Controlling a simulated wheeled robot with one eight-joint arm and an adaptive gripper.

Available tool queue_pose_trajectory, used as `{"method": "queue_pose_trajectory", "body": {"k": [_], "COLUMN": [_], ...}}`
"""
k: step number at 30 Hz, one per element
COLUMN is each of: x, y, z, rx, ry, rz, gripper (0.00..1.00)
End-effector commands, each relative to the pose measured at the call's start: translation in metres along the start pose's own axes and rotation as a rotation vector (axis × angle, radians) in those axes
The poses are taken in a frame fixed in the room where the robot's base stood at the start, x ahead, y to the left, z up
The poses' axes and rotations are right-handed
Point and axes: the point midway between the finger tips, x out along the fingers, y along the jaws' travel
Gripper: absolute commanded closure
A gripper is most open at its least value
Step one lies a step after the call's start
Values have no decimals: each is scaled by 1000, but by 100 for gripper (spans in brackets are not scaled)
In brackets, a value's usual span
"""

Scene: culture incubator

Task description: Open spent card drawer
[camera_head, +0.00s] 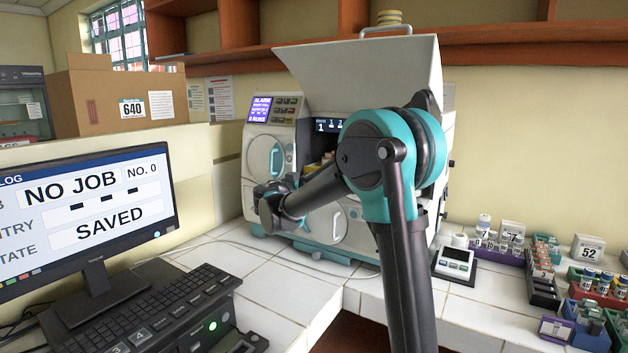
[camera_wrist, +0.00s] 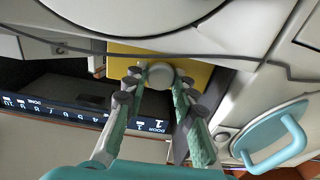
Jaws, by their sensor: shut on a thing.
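The incubator (camera_head: 400,65) is a cream machine with a raised lid and a lit alarm screen. My gripper (camera_wrist: 158,88) shows in the wrist view, with its fingers closed around a pale round knob (camera_wrist: 160,71). The knob stands in front of a yellow panel (camera_wrist: 200,72) that may be the spent card drawer's front; no drawer label can be read. In the head view my gripper (camera_head: 272,208) is at the machine's lower left front. Its fingertips and the knob cannot be made out there.
A turquoise handle (camera_wrist: 277,147) is beside my gripper in the wrist view. A dark numbered strip (camera_wrist: 90,110) runs across its left. A monitor (camera_head: 90,215) and keyboard (camera_head: 150,310) stand at left. A small scale (camera_head: 455,263) and coloured racks crowd the right counter.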

Motion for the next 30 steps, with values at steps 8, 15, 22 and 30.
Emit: {"method": "queue_pose_trajectory", "body": {"k": [8, 15, 22, 30], "x": [-20, -69, -117, -152], "y": [-1, -1, -1, 0], "z": [0, 0, 0, 0], "rx": [0, 0, 0, 0], "ry": [0, 0, 0, 0], "rz": [-3, -5, -5, -2], "gripper": [100, 100, 100, 100]}}
